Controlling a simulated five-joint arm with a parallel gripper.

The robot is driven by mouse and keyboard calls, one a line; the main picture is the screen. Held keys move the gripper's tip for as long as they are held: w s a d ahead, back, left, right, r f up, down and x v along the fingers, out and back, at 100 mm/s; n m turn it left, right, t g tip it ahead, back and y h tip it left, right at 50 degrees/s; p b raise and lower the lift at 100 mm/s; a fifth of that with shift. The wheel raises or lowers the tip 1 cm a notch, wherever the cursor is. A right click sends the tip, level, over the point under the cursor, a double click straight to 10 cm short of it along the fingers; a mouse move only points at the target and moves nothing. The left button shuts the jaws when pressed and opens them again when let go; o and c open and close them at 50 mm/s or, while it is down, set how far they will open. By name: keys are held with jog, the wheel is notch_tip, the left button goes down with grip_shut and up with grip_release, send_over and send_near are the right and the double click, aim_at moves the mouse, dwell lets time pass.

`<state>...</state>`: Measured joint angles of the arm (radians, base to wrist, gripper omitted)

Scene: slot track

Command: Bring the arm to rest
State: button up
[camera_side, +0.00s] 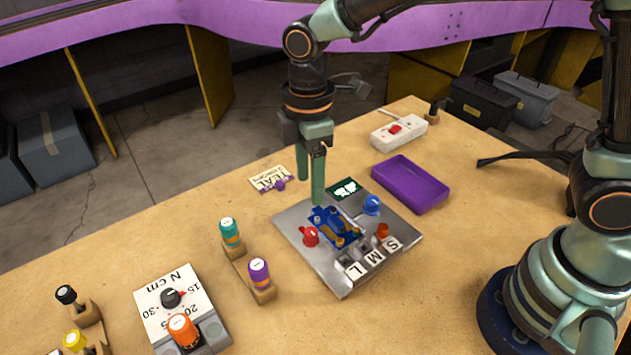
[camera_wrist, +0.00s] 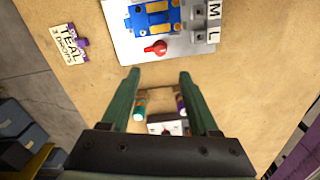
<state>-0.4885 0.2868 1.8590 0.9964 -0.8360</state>
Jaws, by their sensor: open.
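My gripper (camera_side: 311,178) hangs pointing down above the far-left part of the metal plate (camera_side: 346,284), close over the blue fixture (camera_side: 338,228). In the wrist view my gripper (camera_wrist: 158,76) has its two green fingers apart with nothing between them at the tips. The blue fixture also shows in the wrist view (camera_wrist: 152,18), beyond the fingertips. A red knob (camera_side: 309,236) sits on the plate to the left of the fixture and a blue knob (camera_side: 372,205) to its right.
A purple tray (camera_side: 411,184) and a white box with a red switch (camera_side: 398,132) stand to the right. A TEAL card (camera_side: 268,178) lies behind.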

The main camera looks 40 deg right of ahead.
jog(key=shift+r, duration=0.15)
jog(key=s+d+r+m+t, duration=0.2)
jog(key=s+d+r+m, duration=0.1)
jog(key=d+r+m, duration=0.2)
jog(key=s+d+r+m+t, duration=0.3)
jog(key=d+m, duration=0.7)
jog(key=d, duration=0.4)
notch_tip(320, 180, up, 2)
jog(key=shift+s+t, duration=0.3)
jog(key=shift+s, duration=0.2)
